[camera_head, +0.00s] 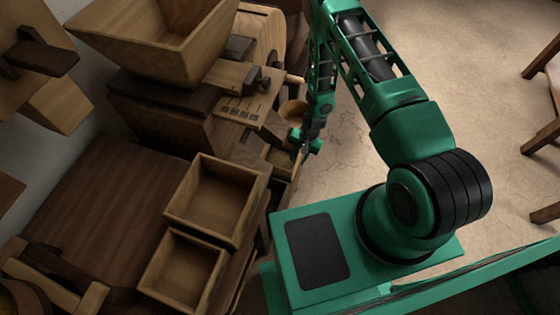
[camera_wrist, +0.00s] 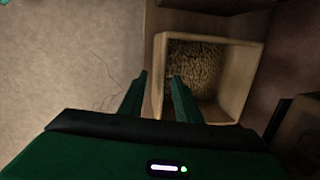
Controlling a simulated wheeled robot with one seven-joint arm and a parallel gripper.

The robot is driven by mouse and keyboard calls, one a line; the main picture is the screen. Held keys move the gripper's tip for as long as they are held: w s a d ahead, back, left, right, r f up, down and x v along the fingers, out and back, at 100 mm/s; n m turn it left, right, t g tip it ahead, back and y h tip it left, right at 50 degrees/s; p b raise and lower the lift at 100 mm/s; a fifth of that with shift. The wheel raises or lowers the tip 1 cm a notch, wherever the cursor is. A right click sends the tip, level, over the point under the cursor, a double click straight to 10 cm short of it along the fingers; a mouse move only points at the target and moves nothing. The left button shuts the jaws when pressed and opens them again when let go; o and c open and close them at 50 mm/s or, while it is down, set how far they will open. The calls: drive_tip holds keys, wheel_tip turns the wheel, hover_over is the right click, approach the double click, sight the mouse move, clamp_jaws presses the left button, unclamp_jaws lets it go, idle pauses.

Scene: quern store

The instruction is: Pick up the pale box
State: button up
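The pale box (camera_wrist: 245,84) is an open wooden box with grain-like stuff (camera_wrist: 196,68) inside, right of centre in the wrist view. In the head view, what looks like the same box (camera_head: 283,172) shows small and partly hidden beside my gripper (camera_head: 307,146). In the wrist view my gripper (camera_wrist: 160,76) is open, its two fingers apart with nothing shut between them. The fingers appear on either side of the box's left wall, the right one overlapping the inside. I cannot tell whether they touch it.
Two empty open wooden boxes (camera_head: 168,205) (camera_head: 147,283) stand on the dark bench (camera_head: 95,200). A wooden hopper (camera_head: 150,45) and a slotted board (camera_head: 240,108) stand behind. A round bowl-like thing (camera_head: 293,109) is near my arm. Pale floor (camera_head: 450,90) is open at right, with wooden legs (camera_head: 543,138) at the edge.

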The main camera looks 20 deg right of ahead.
drive_tip(key=shift+f, duration=0.25)
clamp_jaws()
drive_tip(key=shift+r, duration=0.15)
